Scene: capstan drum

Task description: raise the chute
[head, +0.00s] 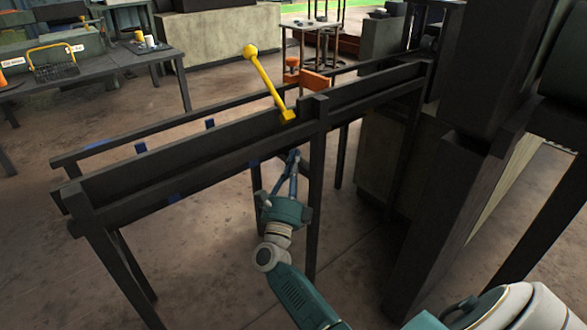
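The chute (200,150) is a long dark trough on legs, running from the lower left to the upper right in the head view. A yellow lever (266,80) with a ball end stands tilted at its near side, its ball up and to the left. My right gripper (292,160) is just below the near side of the chute, beneath the lever's foot and left of a dark post. It holds nothing that I can see; its narrow fingers are too small and overlapped to tell open from shut. My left gripper is not in view.
An orange block (307,79) sits at the chute behind the lever. A dark post (316,200) stands close right of my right gripper. Large dark beams (462,200) stand at the right. A table (110,62) with a black basket (54,64) is at the back left. Floor below the chute is clear.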

